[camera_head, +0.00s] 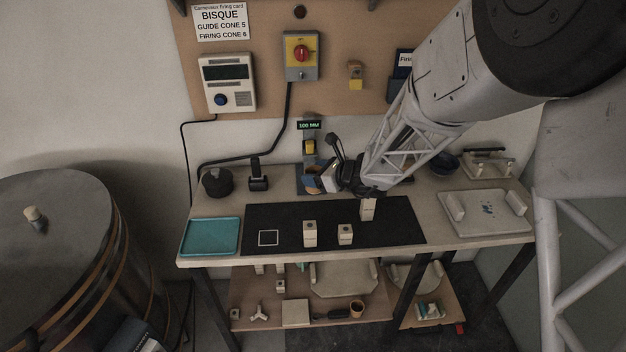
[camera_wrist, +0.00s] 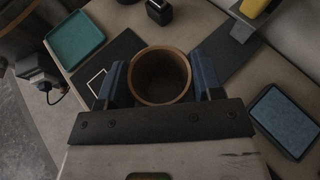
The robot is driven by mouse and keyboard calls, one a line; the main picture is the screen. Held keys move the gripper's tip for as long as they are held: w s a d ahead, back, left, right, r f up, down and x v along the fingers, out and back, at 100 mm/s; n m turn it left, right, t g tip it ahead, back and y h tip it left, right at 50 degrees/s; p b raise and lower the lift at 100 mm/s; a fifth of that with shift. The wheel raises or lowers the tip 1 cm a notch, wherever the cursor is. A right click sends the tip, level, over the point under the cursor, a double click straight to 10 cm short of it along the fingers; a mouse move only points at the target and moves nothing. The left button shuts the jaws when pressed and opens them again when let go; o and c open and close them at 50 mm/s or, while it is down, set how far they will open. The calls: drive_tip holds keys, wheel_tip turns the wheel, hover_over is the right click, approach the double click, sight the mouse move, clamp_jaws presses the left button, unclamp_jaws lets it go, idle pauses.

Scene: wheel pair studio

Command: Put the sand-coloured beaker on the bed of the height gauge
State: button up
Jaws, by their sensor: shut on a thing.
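The beaker (camera_wrist: 160,78), brownish tan and round, is between the two blue-padded fingers of my gripper (camera_wrist: 162,84), mouth facing the wrist camera. My gripper (camera_head: 322,181) is shut on it. In the head view the gripper is in front of the height gauge (camera_head: 309,148) and hides much of the beaker and bed. The gauge has a dark column, a yellow slider and a display reading 100 MM. Its dark bed (camera_wrist: 231,54) shows partly in the wrist view, right of the beaker. I cannot tell the gap beneath the beaker.
A black mat (camera_head: 275,234) bears several pale blocks and a white square outline. A teal tray (camera_head: 211,237) is at left. A black pot (camera_head: 217,182) and a black stand (camera_head: 258,176) are left of the gauge. A pale board (camera_head: 485,214) with handles lies at right.

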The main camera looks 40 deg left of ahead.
drive_tip(key=w+a+r+m+t, duration=0.4)
drive_tip(key=w+a+r+t, duration=0.1)
drive_tip(key=w, duration=0.4)
drive_tip(key=shift+a+r, duration=0.25)
drive_tip(key=shift+a, duration=0.45)
wheel_tip(320, 180, down, 14)
drive_tip(key=shift+r, duration=0.1)
drive_tip(key=shift+w+a, duration=0.2)
drive_tip(key=shift+a, duration=0.7)
drive_tip(key=shift+w+a, duration=0.15)
drive_tip(key=shift+a, duration=0.75)
drive_tip(key=shift+w+a, duration=0.1)
drive_tip(key=shift+a, duration=0.1)
drive_tip(key=shift+f, duration=0.6)
drive_tip(key=shift+f, duration=0.1)
